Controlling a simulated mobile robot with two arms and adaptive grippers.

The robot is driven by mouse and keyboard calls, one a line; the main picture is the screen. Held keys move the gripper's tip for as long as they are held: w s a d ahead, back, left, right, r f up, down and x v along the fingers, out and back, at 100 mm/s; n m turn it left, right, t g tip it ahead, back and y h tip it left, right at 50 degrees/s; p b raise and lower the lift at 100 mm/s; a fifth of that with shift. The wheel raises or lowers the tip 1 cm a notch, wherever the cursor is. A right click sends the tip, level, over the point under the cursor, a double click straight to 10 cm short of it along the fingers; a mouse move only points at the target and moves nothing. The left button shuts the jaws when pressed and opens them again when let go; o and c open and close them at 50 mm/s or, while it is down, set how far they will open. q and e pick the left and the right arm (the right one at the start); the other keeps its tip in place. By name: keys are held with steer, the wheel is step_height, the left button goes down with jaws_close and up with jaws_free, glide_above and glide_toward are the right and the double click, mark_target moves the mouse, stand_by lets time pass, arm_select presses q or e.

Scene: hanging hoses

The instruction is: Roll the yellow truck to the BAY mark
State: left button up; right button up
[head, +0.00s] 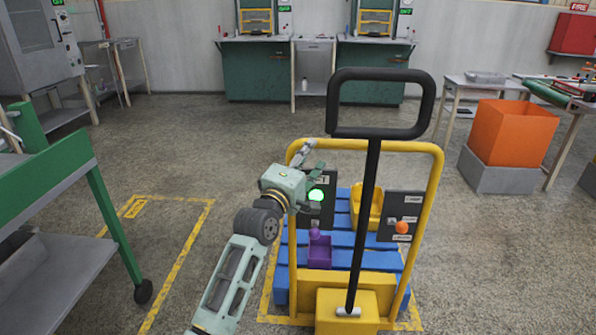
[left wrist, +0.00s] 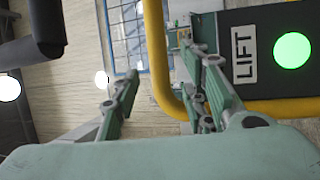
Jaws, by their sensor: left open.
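The yellow truck (head: 436,200) stands right of centre in the head view, with a black loop handle (head: 381,74) and a blue pallet (head: 340,240) at its frame. My left gripper (head: 308,158) is open at the left upright of the truck's frame. In the left wrist view, the yellow tube (left wrist: 157,60) shows between the fingers of my left gripper (left wrist: 162,75); I cannot tell whether they touch it. The BAY mark looks like the yellow floor outline (head: 207,222) at the left, its small label (head: 134,208) too blurred to read. My right gripper is not in view.
A dark LIFT box with a green light (left wrist: 292,50) is on the frame, close to my left gripper. Another dark box with an orange knob (head: 402,227) is at the right. A green workbench (head: 50,190) borders the outline on the left. Open floor lies behind the truck.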

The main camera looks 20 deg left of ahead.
arm_select(q)
steer(key=v, duration=0.6)
steer(key=shift+s, duration=0.35)
steer(key=shift+f, duration=0.15)
